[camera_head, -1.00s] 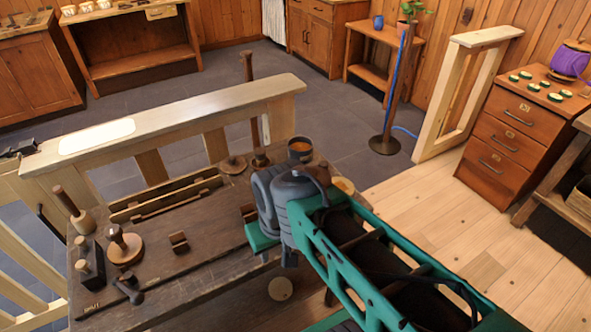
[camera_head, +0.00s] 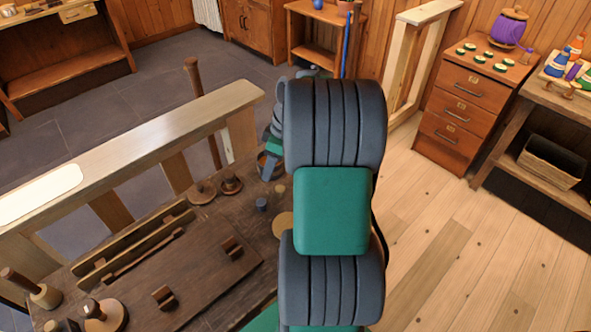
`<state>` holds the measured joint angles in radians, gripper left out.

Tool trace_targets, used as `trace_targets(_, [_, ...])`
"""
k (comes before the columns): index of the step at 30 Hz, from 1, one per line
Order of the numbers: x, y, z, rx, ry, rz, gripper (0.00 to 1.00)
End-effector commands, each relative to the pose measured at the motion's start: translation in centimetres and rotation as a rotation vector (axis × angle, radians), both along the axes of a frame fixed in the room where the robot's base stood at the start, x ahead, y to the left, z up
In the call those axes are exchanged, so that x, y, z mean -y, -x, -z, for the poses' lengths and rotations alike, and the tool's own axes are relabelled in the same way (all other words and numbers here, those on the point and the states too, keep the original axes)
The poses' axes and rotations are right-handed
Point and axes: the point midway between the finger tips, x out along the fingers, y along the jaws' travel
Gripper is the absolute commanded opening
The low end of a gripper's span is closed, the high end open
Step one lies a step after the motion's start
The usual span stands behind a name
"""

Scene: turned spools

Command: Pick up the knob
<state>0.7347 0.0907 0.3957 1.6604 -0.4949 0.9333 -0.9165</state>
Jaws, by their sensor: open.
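A small dark turned piece that looks like the knob (camera_head: 231,184) stands upright at the far edge of the workbench (camera_head: 215,255). A round wooden disc with a short stub (camera_head: 202,191) sits just left of it, so I cannot be fully sure which is the knob. My gripper (camera_head: 269,168) is partly visible behind my large grey and green arm link. It is open, at the mug, to the right of the knob and apart from it. My arm hides the right part of the bench.
An orange-brown mug (camera_head: 262,162) is partly covered by my gripper. Small blocks (camera_head: 164,297), a slotted wooden rack (camera_head: 140,247) and turned pieces (camera_head: 105,314) lie on the bench. A wooden railing (camera_head: 130,140) runs behind it. The plank floor (camera_head: 450,255) on the right is clear.

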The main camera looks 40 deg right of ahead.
Motion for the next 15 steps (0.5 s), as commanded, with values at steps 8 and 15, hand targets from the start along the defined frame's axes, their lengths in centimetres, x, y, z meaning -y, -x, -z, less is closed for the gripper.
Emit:
trace_targets(8, [11.3,2.6,4.2,0.128,-0.029,-0.206,0.53])
trace_targets(15, [10.3,1.8,7.2,0.13,-0.028,-0.212,0.53])
